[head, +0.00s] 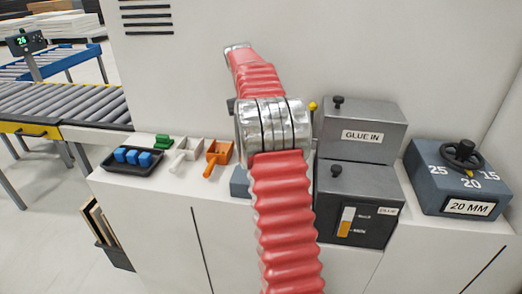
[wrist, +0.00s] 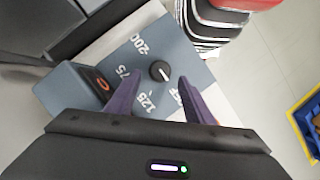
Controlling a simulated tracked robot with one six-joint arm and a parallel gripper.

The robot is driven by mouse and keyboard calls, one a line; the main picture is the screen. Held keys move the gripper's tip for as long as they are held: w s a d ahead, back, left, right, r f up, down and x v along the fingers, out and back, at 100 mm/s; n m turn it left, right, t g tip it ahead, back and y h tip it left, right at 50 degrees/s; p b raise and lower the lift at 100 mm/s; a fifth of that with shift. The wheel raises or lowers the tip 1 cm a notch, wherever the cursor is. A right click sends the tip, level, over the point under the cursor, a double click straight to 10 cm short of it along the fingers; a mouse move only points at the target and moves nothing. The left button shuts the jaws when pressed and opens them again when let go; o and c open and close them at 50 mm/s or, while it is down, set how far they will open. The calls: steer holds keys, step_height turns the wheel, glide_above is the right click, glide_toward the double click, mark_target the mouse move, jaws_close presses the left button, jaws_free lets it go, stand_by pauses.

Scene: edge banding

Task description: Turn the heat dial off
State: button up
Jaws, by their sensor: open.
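The heat dial (wrist: 159,70) is a small round black knob on a blue-grey panel (wrist: 185,60) in the wrist view. White markings around it read 200, 75 (partly covered), 125 and what looks like OFF at the lower right. A short pale mark shows on the knob, but its exact setting is too small to tell. My gripper (wrist: 160,80) is open, its two purple fingers on either side of the knob with visible gaps. Whether the fingertips are down at knob height I cannot tell. In the head view my arm hides the dial and gripper; only a blue-grey corner (head: 240,183) shows.
A raised blue-grey block (wrist: 75,85) with an orange mark stands left of the dial.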

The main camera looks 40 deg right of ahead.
steer(key=v, duration=0.3)
steer(key=shift+r, duration=0.1)
stand_by(0.7)
steer(key=s+a+r+n+t+h, duration=0.1)
steer(key=s+a+r+t, duration=0.2)
steer(key=a, duration=0.7)
steer(key=s+a+r+t+h, duration=0.1)
steer(key=s+a+r+t, duration=0.2)
steer(key=a, duration=0.7)
steer(key=s+a+f+t, duration=0.2)
steer(key=s+a+f, duration=0.3)
steer(key=s+a, duration=0.1)
steer(key=s+a+f+t+y, duration=0.1)
steer(key=s+a+f+t, duration=0.1)
steer(key=s+a+f, duration=0.3)
steer(key=s+a, duration=0.2)
steer(key=s, duration=0.2)
steer(key=shift+a+y, duration=0.3)
